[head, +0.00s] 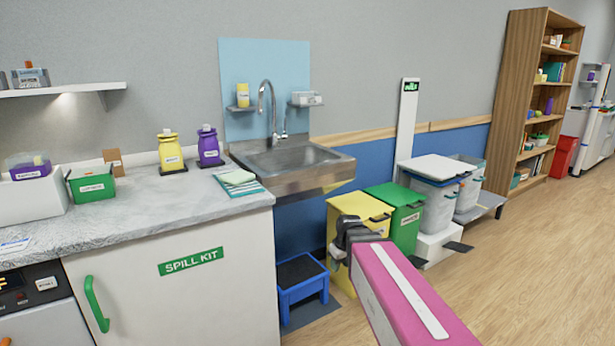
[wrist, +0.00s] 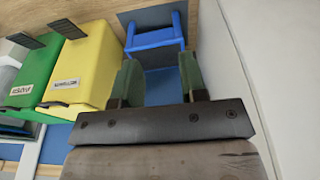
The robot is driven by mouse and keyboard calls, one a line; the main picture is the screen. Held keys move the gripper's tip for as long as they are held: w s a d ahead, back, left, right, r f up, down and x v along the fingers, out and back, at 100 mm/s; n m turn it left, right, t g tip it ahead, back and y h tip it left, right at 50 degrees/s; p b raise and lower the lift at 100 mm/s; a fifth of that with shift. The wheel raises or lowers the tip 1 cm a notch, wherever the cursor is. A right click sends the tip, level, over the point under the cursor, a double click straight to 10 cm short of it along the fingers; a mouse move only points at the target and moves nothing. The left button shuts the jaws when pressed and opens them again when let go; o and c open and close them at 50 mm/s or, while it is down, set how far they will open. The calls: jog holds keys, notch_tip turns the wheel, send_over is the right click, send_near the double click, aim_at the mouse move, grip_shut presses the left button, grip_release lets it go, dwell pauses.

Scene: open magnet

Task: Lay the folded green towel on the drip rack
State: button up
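No other drip rack is clear to me. My gripper (head: 350,232) is in front of the yellow bin, right of the counter and away from the towel. In the wrist view, my gripper (wrist: 158,64) has its two green fingers apart with nothing between them. The towel is not in the wrist view.
The steel sink (head: 290,160) has a tall tap. A yellow bin (head: 357,208) and a green bin (head: 396,210) stand near my gripper. A blue step stool (head: 302,281) is beside the counter cabinet. Yellow and purple bottles (head: 209,150) stand behind the towel. Floor at right is clear.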

jog(key=s+d+f+m+g+h, duration=0.1)
jog(key=s+d+f+m+g, duration=0.1)
jog(key=s+d+f+m, duration=0.4)
jog(key=s+d+f, duration=0.1)
jog(key=s+f, duration=0.2)
jog(key=shift+s+d, duration=0.25)
jog(key=shift+d, duration=0.05)
dwell(0.6)
